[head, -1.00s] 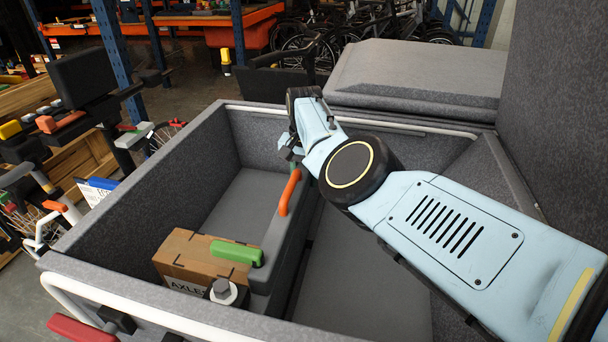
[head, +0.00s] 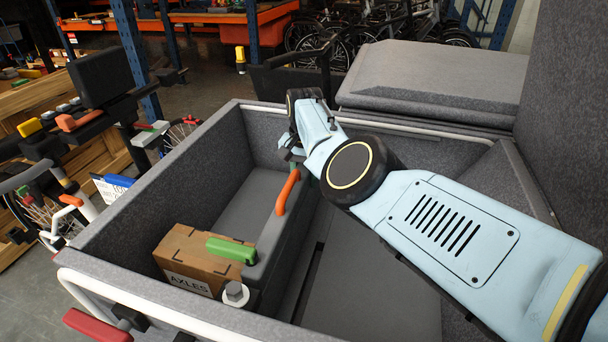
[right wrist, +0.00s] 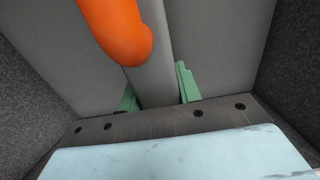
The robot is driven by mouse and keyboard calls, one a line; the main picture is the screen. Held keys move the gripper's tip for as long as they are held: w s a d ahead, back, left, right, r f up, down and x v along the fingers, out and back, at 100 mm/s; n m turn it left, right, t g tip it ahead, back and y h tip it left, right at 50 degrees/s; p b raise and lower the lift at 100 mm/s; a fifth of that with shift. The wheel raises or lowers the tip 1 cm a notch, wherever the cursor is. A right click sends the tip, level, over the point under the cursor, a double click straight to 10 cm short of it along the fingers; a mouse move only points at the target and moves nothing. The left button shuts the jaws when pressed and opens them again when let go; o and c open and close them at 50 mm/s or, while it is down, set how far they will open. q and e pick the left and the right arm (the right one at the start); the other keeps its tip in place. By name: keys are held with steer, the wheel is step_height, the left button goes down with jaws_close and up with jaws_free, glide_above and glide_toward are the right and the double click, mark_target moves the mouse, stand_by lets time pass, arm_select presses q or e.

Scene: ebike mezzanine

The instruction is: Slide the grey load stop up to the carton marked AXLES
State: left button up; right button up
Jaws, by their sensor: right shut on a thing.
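The grey load stop (head: 270,234) is an upright panel across the cargo box, with an orange handle (head: 287,192) and a green lever (head: 231,250). The cardboard carton marked AXLES (head: 188,283) stands at its left, near the front of the box. No gap shows between them, but the lever hides part of the joint, so I cannot tell if they touch all along. My right gripper (head: 292,153) is at the stop's far end, beyond the orange handle. In the right wrist view its green fingers (right wrist: 158,92) are shut on the stop's grey edge. My left gripper is out of view.
The box's grey walls and white rail (head: 150,312) surround the stop. A bolt with a pale washer (head: 235,293) stands by the front wall, right of the carton. Bare floor (head: 253,200) lies behind the carton. A grey lid (head: 435,80) is at the back.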

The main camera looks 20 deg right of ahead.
steer(key=shift+w+a, duration=0.2)
steer(key=shift+a, duration=0.1)
steer(key=o, duration=1.1)
steer(key=shift+c, duration=0.2)
steer(key=shift+d, duration=0.1)
